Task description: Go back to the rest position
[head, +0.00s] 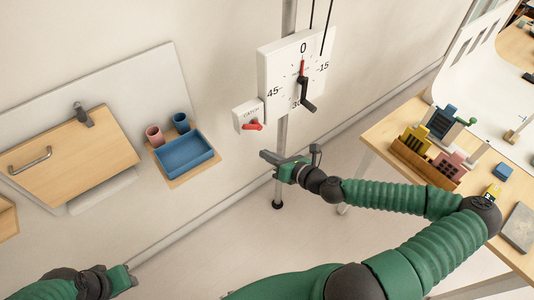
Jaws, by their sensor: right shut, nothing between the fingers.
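My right gripper (270,158) is in the middle of the head view, on a green arm that comes in from the right. Its jaws are shut with nothing between them. My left gripper (123,278) is at the bottom left, low in the view, on a green arm cut off by the frame edge. Its fingers are too small and dark to tell whether they are open.
A blue tray (185,155), two cups and a wooden door (75,160) are left. A wooden table (385,130) with colored blocks stands right.

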